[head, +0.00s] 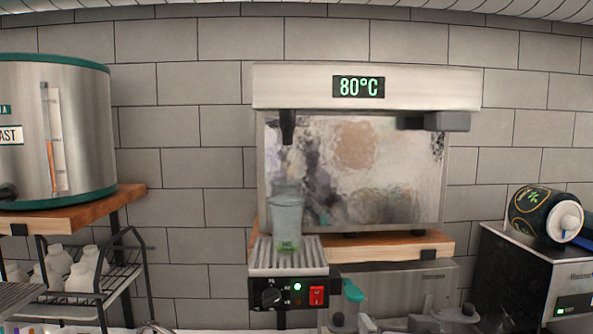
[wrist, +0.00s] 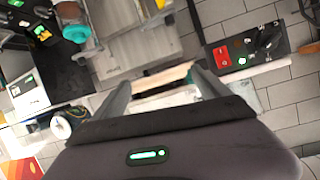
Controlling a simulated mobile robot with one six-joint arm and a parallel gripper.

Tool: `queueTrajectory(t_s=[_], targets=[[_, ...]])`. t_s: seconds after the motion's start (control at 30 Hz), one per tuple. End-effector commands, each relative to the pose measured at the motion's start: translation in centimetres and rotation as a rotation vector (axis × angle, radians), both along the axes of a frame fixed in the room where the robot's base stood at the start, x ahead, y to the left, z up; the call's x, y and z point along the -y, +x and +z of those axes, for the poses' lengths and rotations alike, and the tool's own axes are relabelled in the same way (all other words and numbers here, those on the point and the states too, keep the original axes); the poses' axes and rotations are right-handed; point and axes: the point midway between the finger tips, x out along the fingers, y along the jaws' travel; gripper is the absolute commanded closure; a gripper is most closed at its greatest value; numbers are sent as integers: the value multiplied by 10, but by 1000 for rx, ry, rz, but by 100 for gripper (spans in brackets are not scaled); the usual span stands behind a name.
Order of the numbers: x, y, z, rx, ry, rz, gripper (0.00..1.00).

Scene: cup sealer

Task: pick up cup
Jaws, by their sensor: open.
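A clear, pale cup (head: 287,218) stands upright on the ribbed metal tray (head: 262,252) of the water dispenser (head: 270,88), below its dark left spout. A green mark shows near the cup's base. My gripper (wrist: 158,77) is open in the wrist view, with nothing seen between its two grey fingers. I cannot make out the cup in the wrist view. I cannot clearly pick out the gripper in the head view, so its distance from the cup is unclear.
A control panel with a red switch (head: 316,295) is below the tray; it also shows in the wrist view (wrist: 240,52). A steel urn (head: 85,130) stands on the left shelf, above a rack of white bottles (head: 88,268). A dark canister (head: 540,212) lies atop a machine at right.

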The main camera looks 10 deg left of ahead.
Motion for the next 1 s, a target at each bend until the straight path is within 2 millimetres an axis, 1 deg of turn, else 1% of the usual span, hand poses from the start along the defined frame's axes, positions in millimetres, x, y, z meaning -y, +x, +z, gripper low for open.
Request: queueTrajectory(t_s=[0.03, 0.07, 0.1, 0.2, 0.23, 0.3, 0.37, 0.43, 0.7, 0.8, 0.97, 1.0], targets=[[-22, 21, 62, 77, -12, 76, 2], [-37, 32, 82, 128, -15, 127, 2], [-56, 42, 106, 189, -16, 196, 2], [-99, 55, 146, 304, -3, 347, 2], [-109, 56, 153, 327, 1, 383, 2], [-124, 56, 162, 364, 11, 440, 2], [-132, 58, 164, 379, 15, 467, 2], [-141, 66, 163, 384, 17, 477, 2], [-183, 130, 163, 385, 15, 475, 2], [-193, 145, 163, 386, 16, 472, 2], [-203, 159, 161, 386, 14, 473, 2], [-207, 165, 161, 385, 14, 473, 2]])
